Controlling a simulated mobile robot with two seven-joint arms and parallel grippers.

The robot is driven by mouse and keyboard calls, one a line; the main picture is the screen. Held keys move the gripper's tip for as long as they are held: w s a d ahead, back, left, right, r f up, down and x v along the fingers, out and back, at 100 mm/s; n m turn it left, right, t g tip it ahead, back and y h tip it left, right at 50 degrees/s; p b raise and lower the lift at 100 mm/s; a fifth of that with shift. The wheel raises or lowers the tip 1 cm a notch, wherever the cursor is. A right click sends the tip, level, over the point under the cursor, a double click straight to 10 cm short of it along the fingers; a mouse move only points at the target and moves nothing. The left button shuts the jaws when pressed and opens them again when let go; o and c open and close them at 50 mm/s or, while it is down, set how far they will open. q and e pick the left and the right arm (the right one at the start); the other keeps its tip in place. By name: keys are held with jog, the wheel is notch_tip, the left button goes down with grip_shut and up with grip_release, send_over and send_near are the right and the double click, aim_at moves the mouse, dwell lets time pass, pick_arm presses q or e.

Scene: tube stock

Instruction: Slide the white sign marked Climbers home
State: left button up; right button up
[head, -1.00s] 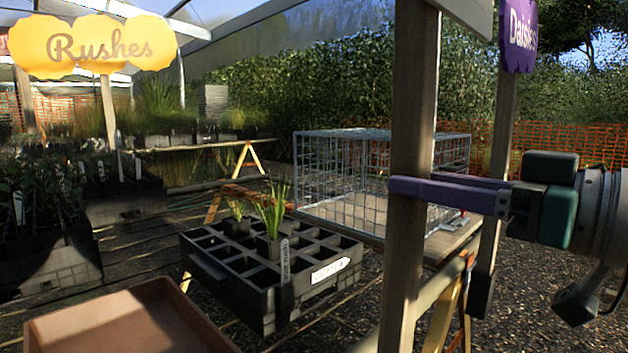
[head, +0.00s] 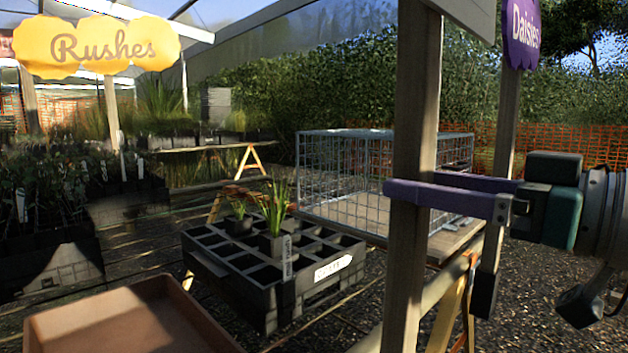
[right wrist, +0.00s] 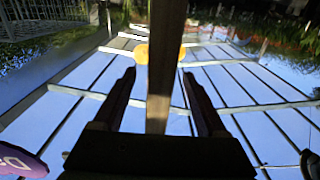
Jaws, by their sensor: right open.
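A pale sign (head: 468,14) tops a wooden post (head: 415,110) right of centre in the head view. Only its lower edge shows at the top of the frame, so its lettering is out of sight. My right gripper (head: 415,188) reaches in from the right with its purple fingers open, one in front of the post and one behind. In the right wrist view the post (right wrist: 162,70) runs between the two fingers, with a gap on each side. My left gripper is not in view.
A purple Daisies sign (head: 522,35) stands on another post to the right. A yellow Rushes sign (head: 100,45) is at left.

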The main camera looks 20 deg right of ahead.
jog(key=shift+f, duration=0.15)
jog(key=b+v, duration=0.4)
jog(key=v, duration=0.6)
jog(key=shift+b, duration=0.35)
